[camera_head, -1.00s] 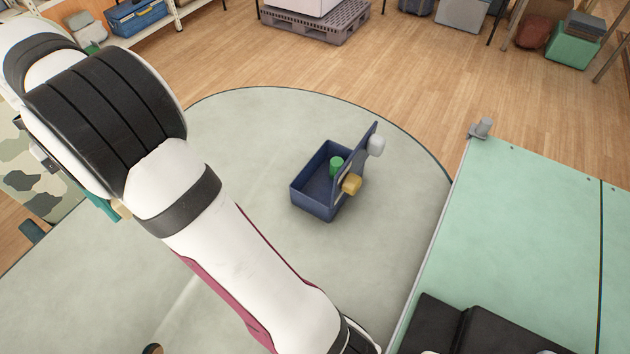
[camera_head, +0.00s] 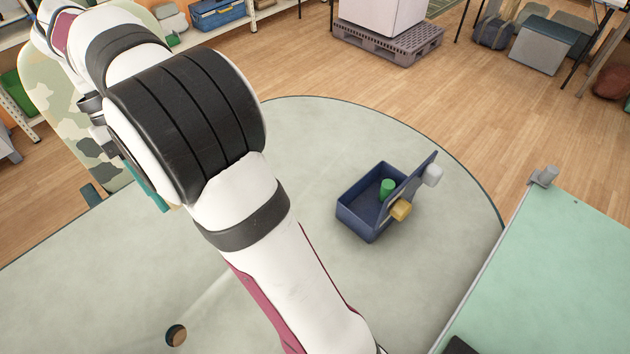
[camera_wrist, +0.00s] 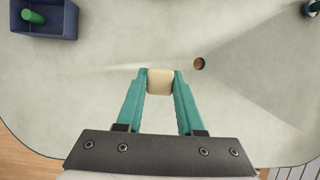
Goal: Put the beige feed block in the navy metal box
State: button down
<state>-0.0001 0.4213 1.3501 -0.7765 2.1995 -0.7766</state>
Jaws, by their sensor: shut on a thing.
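The beige feed block (camera_wrist: 160,82) is between the teal fingers of my gripper (camera_wrist: 160,76) in the wrist view. The fingers are shut on it. In the head view my own arm hides most of the gripper and the block. The navy metal box (camera_head: 357,222) stands on the pale round-ended table, right of my arm in the head view. Its top is open, with a panel raised along its right side. A green cylinder (camera_head: 387,188) is inside. The box also shows at the top left of the wrist view (camera_wrist: 55,33), apart from my gripper.
A mustard knob-like piece (camera_head: 401,209) and a pale one (camera_head: 432,175) are at the raised panel. A round brown spot (camera_head: 176,335) is on the table. A green-topped table (camera_head: 560,270) stands at the right. The tabletop around the box looks clear.

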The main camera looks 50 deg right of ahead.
jog(key=d+f, duration=0.3)
jog(key=d, duration=0.7)
send_over(376, 213)
jog(key=w, duration=0.2)
notch_tip(376, 213, down, 11)
jog(key=shift+s, duration=0.25)
notch_tip(376, 213, down, 12)
jog(key=shift+f, duration=0.25)
jog(key=shift+f, duration=0.45)
jog(key=shift+c, duration=2.3)
grip_release()
